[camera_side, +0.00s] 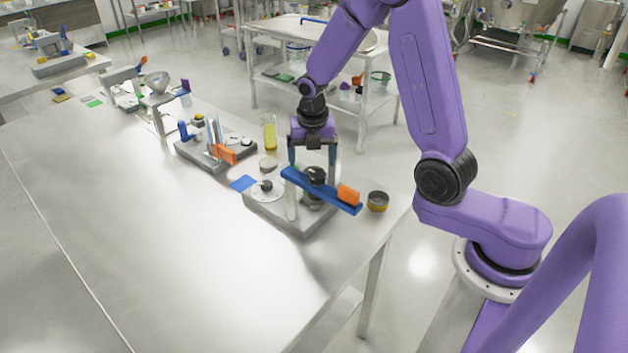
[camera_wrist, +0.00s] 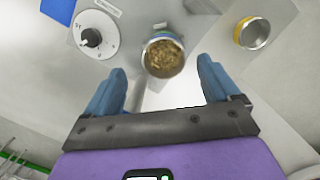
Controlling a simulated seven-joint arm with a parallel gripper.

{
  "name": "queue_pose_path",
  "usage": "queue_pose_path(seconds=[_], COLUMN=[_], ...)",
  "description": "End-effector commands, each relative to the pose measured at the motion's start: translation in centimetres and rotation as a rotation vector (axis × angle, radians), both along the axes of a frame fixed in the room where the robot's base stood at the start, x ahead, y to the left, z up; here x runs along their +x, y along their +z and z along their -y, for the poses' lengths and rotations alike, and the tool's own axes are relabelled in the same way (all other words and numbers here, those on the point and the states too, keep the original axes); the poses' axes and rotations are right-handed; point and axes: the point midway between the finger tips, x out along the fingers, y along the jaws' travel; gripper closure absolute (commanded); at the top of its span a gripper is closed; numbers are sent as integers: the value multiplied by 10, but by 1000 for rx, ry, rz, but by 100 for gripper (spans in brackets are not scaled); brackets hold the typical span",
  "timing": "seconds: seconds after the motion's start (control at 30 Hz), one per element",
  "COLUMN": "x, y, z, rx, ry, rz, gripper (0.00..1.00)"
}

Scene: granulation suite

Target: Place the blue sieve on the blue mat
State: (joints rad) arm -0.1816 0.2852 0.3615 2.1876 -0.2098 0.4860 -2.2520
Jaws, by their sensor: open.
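The blue sieve (camera_wrist: 163,56) is a round cup with a blue rim and brown granules inside. It shows in the wrist view just beyond the gap between my fingertips, with clear space to either side. In the side view it cannot be made out clearly among the parts under my gripper. The flat blue mat (camera_side: 243,183) lies left of the grey apparatus on the table; its edge shows at the top left of the wrist view (camera_wrist: 58,9). My gripper (camera_side: 312,165) is open and empty, pointing down over the apparatus.
A blue bar with an orange end (camera_side: 348,194) crosses the apparatus below my gripper. A white dial (camera_wrist: 95,36) lies between mat and sieve. A yellow-banded cup (camera_side: 377,201) stands at right, a yellow cylinder (camera_side: 269,131) behind. The table (camera_side: 150,230) is bare in front.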

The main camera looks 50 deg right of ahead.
Motion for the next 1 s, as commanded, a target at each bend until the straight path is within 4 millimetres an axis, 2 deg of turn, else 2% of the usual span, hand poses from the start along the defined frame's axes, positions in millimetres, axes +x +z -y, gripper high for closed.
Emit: queue_pose_path(seconds=[0.2, 0.3, 0.43, 0.67, 0.7, 0.77, 0.8, 0.87, 0.97, 1.0], x=[-6, -3, -2, -2, -2, -2, -2, -2, -2, -2], y=[-31, -40, -47, -48, -48, -48, -48, -48, -47, -47], z=[3, 4, 5, 5, 5, 5, 5, 5, 5, 5], rx=[1, 0, 0, 1, 1, 1, 0, 0, 1, 1], ry=[1, 0, 1, 0, 1, 1, 1, 1, 1, 1], rz=[-7, -4, -3, -1, -1, -1, -2, -2, -1, -1], gripper=[11, 11, 11, 11, 18, 37, 50, 70, 80, 80])
